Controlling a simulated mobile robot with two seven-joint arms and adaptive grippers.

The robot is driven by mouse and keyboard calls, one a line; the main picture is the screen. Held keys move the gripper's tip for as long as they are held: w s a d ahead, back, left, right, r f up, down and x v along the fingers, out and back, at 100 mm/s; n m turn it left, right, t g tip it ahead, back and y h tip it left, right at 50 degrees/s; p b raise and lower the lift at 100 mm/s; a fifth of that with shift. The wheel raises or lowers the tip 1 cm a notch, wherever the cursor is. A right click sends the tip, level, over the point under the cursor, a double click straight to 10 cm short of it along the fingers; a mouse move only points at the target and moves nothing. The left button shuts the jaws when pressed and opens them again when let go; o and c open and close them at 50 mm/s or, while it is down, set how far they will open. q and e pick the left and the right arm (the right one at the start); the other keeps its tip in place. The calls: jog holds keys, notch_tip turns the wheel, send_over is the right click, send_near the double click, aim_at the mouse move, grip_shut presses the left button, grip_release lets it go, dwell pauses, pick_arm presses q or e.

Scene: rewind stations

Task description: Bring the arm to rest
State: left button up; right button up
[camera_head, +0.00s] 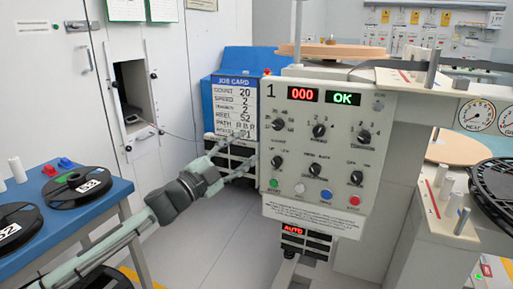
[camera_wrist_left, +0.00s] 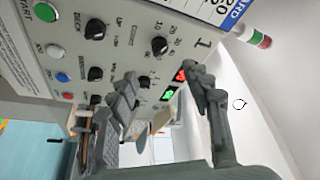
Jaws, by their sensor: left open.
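My left gripper (camera_head: 238,160) is open and empty. It is in front of the job card and close to the left edge of the control panel (camera_head: 318,205); I cannot tell whether it touches either. In the left wrist view its two fingers stand apart (camera_wrist_left: 160,84), with the panel behind them. The panel is marked 1, with a red display (camera_head: 303,94) reading 000 and a green one (camera_head: 343,98) reading OK. My right gripper is not in view.
The job card (camera_head: 236,101) hangs left of the panel. A blue table (camera_head: 112,192) at the left bears black reels (camera_head: 75,187), red and blue buttons and white pegs. Grey floor (camera_head: 195,245) is open between table and station. Pegs (camera_head: 452,205) and a black reel (camera_head: 493,190) stand at the right.

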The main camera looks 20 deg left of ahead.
pick_arm(q)
jog(key=s+a+f+n+g+y, duration=0.2)
jog(key=s+f+n+y, duration=0.1)
jog(key=f, duration=0.9)
jog(key=s+a+f+n+g+y, duration=0.2)
jog(key=s+f+n+g+y, duration=0.15)
jog(key=f, duration=0.85)
jog(key=s+a+f+n+g+y, duration=0.2)
jog(key=s+f+n, duration=0.15)
jog(key=f, duration=0.85)
jog(key=s+d+f+n+g, duration=0.2)
jog(key=s+d+f+g, duration=0.1)
jog(key=s+f, duration=0.8)
jog(key=s+d+f+n+g, duration=0.2)
jog(key=s+f+g, duration=0.4)
jog(key=s+f, duration=0.6)
jog(key=s+d, duration=0.1)
jog(key=s, duration=0.5)
